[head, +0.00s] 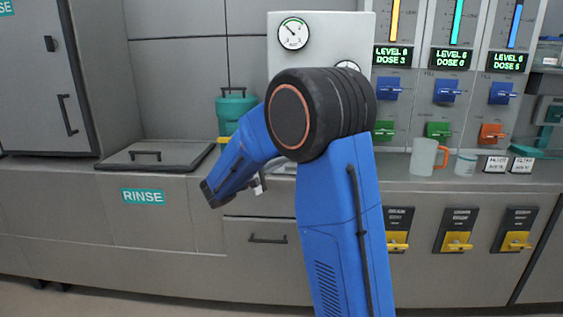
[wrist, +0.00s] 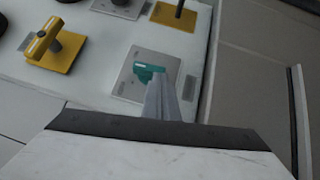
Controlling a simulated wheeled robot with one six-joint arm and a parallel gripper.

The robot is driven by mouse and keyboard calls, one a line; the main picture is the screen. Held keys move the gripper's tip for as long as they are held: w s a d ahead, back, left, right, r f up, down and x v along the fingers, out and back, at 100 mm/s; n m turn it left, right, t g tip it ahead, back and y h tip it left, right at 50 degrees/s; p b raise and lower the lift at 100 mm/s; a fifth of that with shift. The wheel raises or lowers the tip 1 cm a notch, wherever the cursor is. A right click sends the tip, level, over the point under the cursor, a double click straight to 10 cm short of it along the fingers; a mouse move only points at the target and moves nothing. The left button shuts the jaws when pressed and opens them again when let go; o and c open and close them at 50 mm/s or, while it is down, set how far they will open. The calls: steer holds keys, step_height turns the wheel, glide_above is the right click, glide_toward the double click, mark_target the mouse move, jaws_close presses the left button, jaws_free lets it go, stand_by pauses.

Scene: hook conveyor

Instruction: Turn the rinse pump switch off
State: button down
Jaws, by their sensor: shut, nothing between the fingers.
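In the wrist view a teal switch handle (wrist: 149,72) sits on a square grey plate (wrist: 128,92) fixed to a pale panel. The label beside it is too blurred to read, so I cannot confirm it is the rinse pump switch. My gripper (wrist: 161,82) is shut and empty, its grey fingers beside the teal handle and overlapping its lower right part in the picture. I cannot tell whether they touch it. In the head view my blue arm covers this panel, and the teal switch is hidden there.
A yellow switch (wrist: 54,50) stands left of the teal one, another yellow part (wrist: 178,14) above it. In the head view a teal RINSE sign (head: 143,197) is on the counter front, near a closed lid (head: 150,157). A mug (head: 424,157) stands at the right.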

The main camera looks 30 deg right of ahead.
steer(key=shift+w+a, duration=0.1)
stand_by(0.7)
steer(key=w+r+v, duration=0.1)
steer(key=w+v, duration=0.1)
steer(key=v, duration=1)
steer(key=shift+w+a, duration=0.25)
steer(key=shift+a, duration=0.35)
steer(key=shift+f, duration=0.15)
